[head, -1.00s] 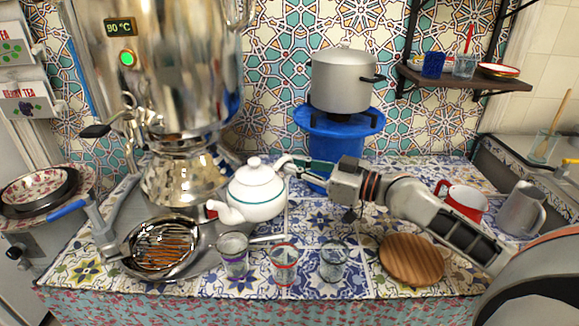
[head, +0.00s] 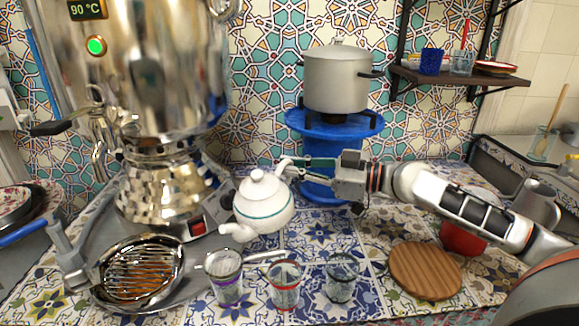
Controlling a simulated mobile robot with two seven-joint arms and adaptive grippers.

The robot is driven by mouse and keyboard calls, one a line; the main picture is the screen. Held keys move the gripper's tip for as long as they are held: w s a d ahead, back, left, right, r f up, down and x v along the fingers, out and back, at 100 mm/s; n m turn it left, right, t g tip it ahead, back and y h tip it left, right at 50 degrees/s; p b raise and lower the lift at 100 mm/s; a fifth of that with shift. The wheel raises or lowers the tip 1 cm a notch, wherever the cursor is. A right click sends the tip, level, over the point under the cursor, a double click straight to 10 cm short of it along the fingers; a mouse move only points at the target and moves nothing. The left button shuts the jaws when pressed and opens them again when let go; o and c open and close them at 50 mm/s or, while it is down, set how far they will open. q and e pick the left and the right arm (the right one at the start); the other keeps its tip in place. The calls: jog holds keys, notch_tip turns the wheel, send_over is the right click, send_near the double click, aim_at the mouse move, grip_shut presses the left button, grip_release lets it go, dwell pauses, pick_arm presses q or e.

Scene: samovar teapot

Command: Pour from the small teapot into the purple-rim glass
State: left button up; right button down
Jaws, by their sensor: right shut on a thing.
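The small white teapot (head: 264,204) with a thin green band hangs above the counter, tilted with its spout (head: 237,232) down to the left. My right gripper (head: 297,167) is shut on the teapot's handle from the right. The purple-rim glass (head: 229,291) stands upright on the counter, leftmost of three glasses. The spout tip is above the glass and apart from it. I see no stream from the spout. My left gripper is not in view.
A red-rim glass (head: 285,287) and a dark-rim glass (head: 342,278) stand to the right. A round wooden board (head: 426,272) lies farther right. The samovar (head: 160,190) and a tray with a grate (head: 143,270) are at left. A pot (head: 337,82) stands on a blue stand (head: 334,125).

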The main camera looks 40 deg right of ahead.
jog(key=shift+r, duration=0.25)
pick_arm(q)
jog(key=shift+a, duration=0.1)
pick_arm(e)
jog(key=shift+r, duration=0.2)
pick_arm(q)
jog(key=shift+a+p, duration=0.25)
jog(key=shift+p, duration=0.1)
pick_arm(e)
jog(key=shift+r+n, duration=0.3)
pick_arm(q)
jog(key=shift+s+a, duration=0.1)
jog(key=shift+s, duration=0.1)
pick_arm(e)
jog(key=shift+r, duration=0.2)
